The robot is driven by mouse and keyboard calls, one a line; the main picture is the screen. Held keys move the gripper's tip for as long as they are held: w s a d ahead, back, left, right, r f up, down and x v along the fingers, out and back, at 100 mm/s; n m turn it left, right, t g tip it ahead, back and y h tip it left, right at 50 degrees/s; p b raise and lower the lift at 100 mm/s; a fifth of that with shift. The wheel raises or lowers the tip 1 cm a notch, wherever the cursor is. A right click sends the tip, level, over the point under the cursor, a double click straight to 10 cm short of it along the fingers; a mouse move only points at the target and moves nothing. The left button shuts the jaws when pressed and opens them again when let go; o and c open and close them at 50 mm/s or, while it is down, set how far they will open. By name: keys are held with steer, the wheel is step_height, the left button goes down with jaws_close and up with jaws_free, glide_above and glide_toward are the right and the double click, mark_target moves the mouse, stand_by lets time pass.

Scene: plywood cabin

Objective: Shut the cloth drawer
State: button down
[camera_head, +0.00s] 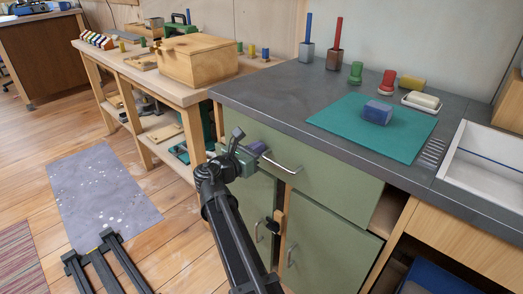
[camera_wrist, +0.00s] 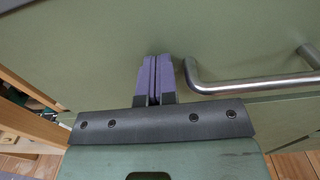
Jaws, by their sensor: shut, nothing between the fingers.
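The drawer front (camera_head: 330,178) is a wide green panel under the grey counter, with a metal bar handle (camera_head: 283,164). In the head view it looks close under the counter edge, and I see no inside of the drawer or cloth; whether a small gap remains I cannot tell. My gripper (camera_head: 258,148) is at the left part of this front, beside the handle's left end. In the wrist view my gripper (camera_wrist: 155,80) has its purple fingers together and empty, pointing at the green panel (camera_wrist: 240,40), left of the handle (camera_wrist: 250,86). The fingertips look at or very near the panel; contact is unclear.
Green cupboard doors (camera_head: 325,240) with handles and a wooden latch (camera_head: 281,218) are below. A workbench with a wooden box (camera_head: 197,60) stands left.

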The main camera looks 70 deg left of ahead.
steer(key=shift+w+a+r, duration=0.15)
steer(key=shift+w+a, duration=0.05)
steer(key=v, duration=1.4)
steer(key=shift+s+d, duration=0.2)
steer(key=shift+d, duration=0.05)
